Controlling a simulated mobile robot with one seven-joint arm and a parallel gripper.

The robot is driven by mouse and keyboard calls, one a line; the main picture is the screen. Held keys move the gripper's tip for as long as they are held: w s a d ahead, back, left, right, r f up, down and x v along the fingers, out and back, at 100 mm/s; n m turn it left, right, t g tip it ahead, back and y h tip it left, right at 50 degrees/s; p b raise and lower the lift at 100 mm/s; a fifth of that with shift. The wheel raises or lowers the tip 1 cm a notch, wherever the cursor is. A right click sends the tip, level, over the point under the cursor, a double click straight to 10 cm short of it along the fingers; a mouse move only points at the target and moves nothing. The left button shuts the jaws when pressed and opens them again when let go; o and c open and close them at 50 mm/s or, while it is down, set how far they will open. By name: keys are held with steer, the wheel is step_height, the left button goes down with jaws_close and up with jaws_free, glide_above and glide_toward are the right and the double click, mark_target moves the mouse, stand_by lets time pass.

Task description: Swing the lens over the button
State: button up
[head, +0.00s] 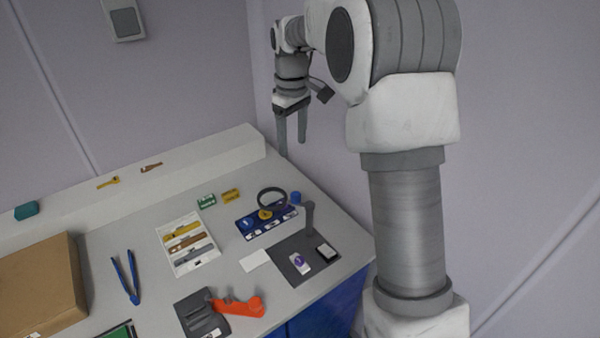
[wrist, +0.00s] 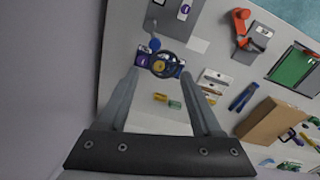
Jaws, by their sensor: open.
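The lens (head: 272,188) is a dark round ring on a swing arm from a short grey post (head: 308,218). It hangs over the blue panel (head: 252,234), with a yellow round piece visible through it. A purple round button (head: 299,260) on a white block sits on a dark grey mat, in front of the lens and clear of it. My gripper (head: 291,145) is open and empty, fingers down, well above the bench. In the wrist view the lens (wrist: 163,64) shows between my fingertips (wrist: 160,72), farther away than they are; the purple button (wrist: 184,9) is near the top edge.
A blue round piece (head: 295,197) is right of the lens. A wall stands close behind.

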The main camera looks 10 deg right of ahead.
steer(key=w+f, duration=0.1)
steer(key=p, duration=0.2)
glide_toward(295, 193)
step_height(295, 193, down, 9)
steer(key=shift+f, duration=0.15)
steer(key=shift+c, duration=0.2)
jaws_close()
stand_by(0.3)
stand_by(1.1)
